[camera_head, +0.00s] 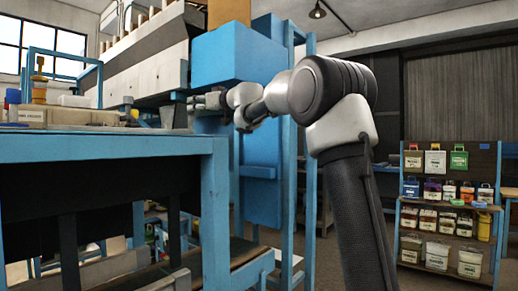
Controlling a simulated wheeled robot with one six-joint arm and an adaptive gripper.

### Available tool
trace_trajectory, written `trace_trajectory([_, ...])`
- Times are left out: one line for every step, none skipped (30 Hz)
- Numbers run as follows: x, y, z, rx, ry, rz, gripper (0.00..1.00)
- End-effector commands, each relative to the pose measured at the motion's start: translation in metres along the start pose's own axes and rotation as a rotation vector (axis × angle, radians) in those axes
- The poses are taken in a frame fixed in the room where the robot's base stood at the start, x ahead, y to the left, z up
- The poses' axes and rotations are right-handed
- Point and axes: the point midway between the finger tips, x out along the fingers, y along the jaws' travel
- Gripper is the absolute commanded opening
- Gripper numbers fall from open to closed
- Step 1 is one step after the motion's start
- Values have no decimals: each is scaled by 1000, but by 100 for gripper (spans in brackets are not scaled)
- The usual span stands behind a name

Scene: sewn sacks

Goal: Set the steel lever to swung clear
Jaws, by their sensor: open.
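My gripper (203,101) is small and far off in the head view, at the end of my arm. It is open and reaches left, just under the blue box-shaped housing (235,57) of a machine. I cannot make out the steel lever for certain. It may be among the small grey parts around the gripper or hidden behind my wrist, so I cannot tell its position or whether the fingers touch it.
A blue-framed bench (110,146) with small items stands at the left front, close to my arm. A blue upright (290,180) rises behind my forearm. A shelf rack (448,222) of bags and tubs stands at the right. Open floor lies before the rack.

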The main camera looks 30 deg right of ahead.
Motion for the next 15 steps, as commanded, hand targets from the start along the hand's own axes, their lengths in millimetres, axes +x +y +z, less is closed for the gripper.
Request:
trace_trajectory([-13,1,-2,-1,2,3,45])
trace_trajectory([-20,1,-2,0,2,4,45])
trace_trajectory([-29,1,-2,0,2,4,45])
trace_trajectory([-35,1,-2,0,2,3,45])
trace_trajectory([-42,1,-1,0,1,4,45])
trace_trajectory([-51,1,-2,-1,2,5,45])
trace_trajectory([-57,1,-1,-1,1,4,45])
trace_trajectory([-61,2,0,-15,0,12,45])
trace_trajectory([-58,12,2,-77,-11,51,45])
trace_trajectory([-59,19,3,-120,-18,77,45])
trace_trajectory([-60,25,7,-128,-25,99,45])
trace_trajectory([-61,33,11,-137,-34,128,45])
trace_trajectory([-62,39,14,-145,-41,149,45])
trace_trajectory([-63,44,17,-154,-49,169,45])
trace_trajectory([-65,52,21,-164,-60,197,45])
